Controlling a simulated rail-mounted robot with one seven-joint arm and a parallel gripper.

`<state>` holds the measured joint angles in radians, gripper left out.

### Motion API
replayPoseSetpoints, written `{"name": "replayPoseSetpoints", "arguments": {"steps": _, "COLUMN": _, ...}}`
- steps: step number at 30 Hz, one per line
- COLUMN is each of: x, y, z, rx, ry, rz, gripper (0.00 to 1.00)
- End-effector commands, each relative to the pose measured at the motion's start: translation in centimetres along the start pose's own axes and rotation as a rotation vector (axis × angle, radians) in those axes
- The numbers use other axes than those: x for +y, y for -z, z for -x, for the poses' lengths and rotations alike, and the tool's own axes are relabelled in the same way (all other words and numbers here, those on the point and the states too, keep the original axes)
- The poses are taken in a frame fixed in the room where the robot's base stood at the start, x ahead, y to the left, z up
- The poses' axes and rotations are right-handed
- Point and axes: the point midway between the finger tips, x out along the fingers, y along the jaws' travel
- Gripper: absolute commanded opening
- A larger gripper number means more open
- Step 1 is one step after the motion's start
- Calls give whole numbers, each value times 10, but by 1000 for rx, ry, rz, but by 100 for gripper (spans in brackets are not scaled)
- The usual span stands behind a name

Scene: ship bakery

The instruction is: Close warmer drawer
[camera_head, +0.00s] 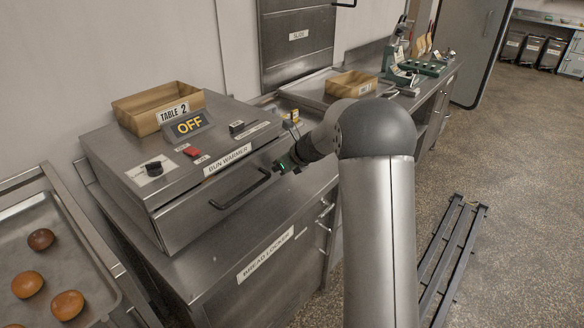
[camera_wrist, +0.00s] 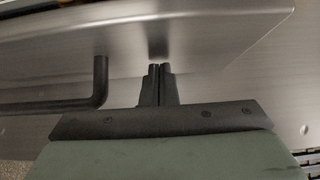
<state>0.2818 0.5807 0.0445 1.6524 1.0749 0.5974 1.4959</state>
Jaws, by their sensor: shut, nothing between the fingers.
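The bun warmer (camera_head: 128,165) is a steel box on the counter with a label on its sloping edge. Its drawer front (camera_head: 185,226) is a plain steel panel with a black bar handle (camera_head: 240,190). The panel looks close to flush with the body; any small gap is hard to make out. My gripper (camera_head: 279,167) is at the handle's right end, by the drawer front. In the wrist view its shut fingertips (camera_wrist: 160,70) point at the steel panel (camera_wrist: 215,60), beside the handle's bent end (camera_wrist: 100,85) and not around it. Whether they touch the panel is unclear.
An "OFF" sign (camera_head: 188,126), a red switch (camera_head: 192,151) and a "TABLE 2" box (camera_head: 155,108) are on the warmer's top. A bun tray (camera_head: 98,262) is at left. The bread locker (camera_head: 262,285) is below. A dark slatted rack (camera_head: 455,250) lies on the floor at right.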

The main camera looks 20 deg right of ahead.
Motion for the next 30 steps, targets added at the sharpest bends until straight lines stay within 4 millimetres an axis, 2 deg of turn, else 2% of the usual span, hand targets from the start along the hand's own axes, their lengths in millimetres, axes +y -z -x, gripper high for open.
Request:
{"name": "replayPoseSetpoints", "arguments": {"steps": 3, "x": 0, "y": -11, "z": -8, "rx": 1, "ry": -1, "rz": 1, "gripper": 0}}
{"name": "replayPoseSetpoints", "arguments": {"steps": 9, "x": 0, "y": -17, "z": -16, "rx": 0, "ry": 0, "rz": 0, "gripper": 0}}
{"name": "replayPoseSetpoints", "arguments": {"steps": 22, "x": 1, "y": -21, "z": -18, "rx": -7, "ry": 1, "rz": 2, "gripper": 0}}
{"name": "replayPoseSetpoints", "arguments": {"steps": 26, "x": 1, "y": -17, "z": -14, "rx": -8, "ry": 1, "rz": 2, "gripper": 0}}
{"name": "replayPoseSetpoints", "arguments": {"steps": 30, "x": 3, "y": 0, "z": 0, "rx": -6, "ry": 1, "rz": 3, "gripper": 0}}
